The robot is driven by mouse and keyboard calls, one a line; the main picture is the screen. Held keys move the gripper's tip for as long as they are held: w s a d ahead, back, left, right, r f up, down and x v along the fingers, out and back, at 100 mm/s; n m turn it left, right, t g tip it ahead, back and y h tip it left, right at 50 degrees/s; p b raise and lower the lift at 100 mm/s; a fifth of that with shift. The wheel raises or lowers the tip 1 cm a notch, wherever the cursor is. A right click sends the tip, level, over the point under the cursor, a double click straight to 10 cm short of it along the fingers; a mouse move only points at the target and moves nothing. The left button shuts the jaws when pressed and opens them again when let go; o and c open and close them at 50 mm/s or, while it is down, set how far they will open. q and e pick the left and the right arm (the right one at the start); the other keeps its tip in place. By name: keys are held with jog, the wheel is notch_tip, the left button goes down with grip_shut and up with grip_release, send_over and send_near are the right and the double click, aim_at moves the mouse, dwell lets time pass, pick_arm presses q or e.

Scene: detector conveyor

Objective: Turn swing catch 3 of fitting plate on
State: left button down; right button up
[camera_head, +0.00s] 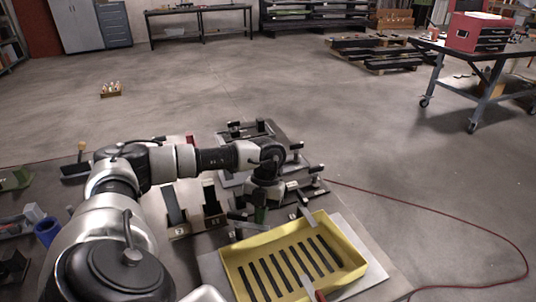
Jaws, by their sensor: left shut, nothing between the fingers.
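My left arm reaches in from the left, and its left gripper (261,211) points down, shut and empty, just behind the yellow tray. Beside and behind it are fixture plates with black-topped upright posts or catches. One flat plate (232,178) lies partly behind my arm, and a dark-capped post (316,170) stands to its right. I cannot tell which part is swing catch 3, nor read its position; my wrist hides part of the plate.
A yellow slotted tray (358,262) sits on a pale board in front of the gripper. Two numbered wooden blocks with dark slabs (175,206) stand left of it. A red cable (470,212) runs over the floor at right.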

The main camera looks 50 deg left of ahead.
pick_arm(q)
jog(key=shift+s+d, duration=0.4)
jog(key=shift+d, duration=0.05)
jog(key=shift+s+d+f+p, duration=0.1)
jog(key=shift+s+d+p, duration=0.35)
jog(key=shift+s, duration=0.15)
dwell(0.9)
jog(key=shift+a, duration=0.2)
jog(key=shift+w+a, duration=0.15)
jog(key=shift+a, duration=0.6)
